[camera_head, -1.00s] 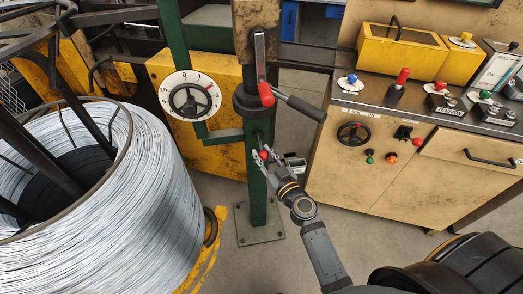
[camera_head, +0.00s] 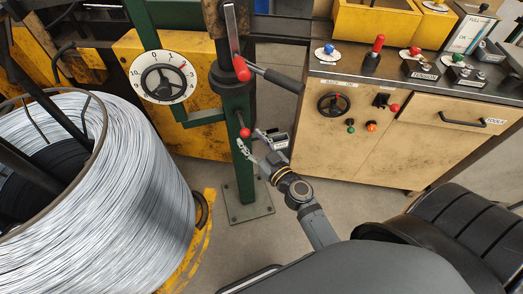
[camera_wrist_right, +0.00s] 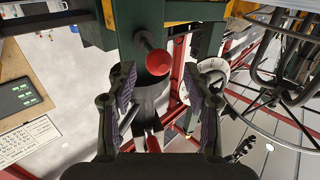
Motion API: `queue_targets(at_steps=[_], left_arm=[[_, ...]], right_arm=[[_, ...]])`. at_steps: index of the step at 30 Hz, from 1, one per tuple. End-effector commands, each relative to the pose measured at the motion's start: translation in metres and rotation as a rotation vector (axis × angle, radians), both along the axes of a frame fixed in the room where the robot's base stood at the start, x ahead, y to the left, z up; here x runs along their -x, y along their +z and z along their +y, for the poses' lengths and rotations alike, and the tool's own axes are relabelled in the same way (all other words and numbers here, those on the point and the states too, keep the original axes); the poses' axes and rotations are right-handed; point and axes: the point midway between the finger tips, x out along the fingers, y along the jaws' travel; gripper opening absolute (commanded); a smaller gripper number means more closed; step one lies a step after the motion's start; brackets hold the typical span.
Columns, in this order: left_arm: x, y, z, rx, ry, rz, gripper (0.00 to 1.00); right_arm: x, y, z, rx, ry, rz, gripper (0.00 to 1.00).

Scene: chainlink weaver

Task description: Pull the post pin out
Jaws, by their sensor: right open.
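The post pin has a round red knob (camera_head: 245,132) on the side of the green post (camera_head: 238,165). In the right wrist view the red knob (camera_wrist_right: 158,62) stands out from the green post on a short dark shaft. My right gripper (camera_head: 253,144) is open at the knob, with its fingertips just below and to the right of it in the head view. In the right wrist view the two fingers (camera_wrist_right: 161,82) are spread wide, with the knob between and just beyond their tips. I see no finger touching it. My left gripper is not in view.
A red-tipped lever (camera_head: 242,68) and a dark bar handle (camera_head: 283,80) stick out above the pin. A white dial with a handwheel (camera_head: 163,77) sits left of the post. A wire coil (camera_head: 130,200) fills the left; a control cabinet (camera_head: 310,140) stands right.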

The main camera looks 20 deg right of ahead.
Motion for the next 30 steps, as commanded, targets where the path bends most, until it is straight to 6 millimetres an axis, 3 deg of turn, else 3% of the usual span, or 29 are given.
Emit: queue_targets(at_steps=[1,4,12,18,30], left_arm=[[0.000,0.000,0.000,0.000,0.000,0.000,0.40],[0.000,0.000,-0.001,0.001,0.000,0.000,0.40],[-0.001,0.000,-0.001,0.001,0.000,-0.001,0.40],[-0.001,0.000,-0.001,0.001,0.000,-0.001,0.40],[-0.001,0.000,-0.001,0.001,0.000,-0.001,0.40]], right_arm=[[0.015,-0.002,-0.002,0.000,0.001,0.006,0.52],[0.034,-0.001,-0.006,0.000,0.002,0.005,0.52],[0.070,-0.001,-0.013,0.000,0.002,0.003,0.52],[0.080,0.000,-0.015,0.000,0.001,0.001,0.52],[0.081,0.000,-0.015,0.000,0.000,0.001,0.52]])
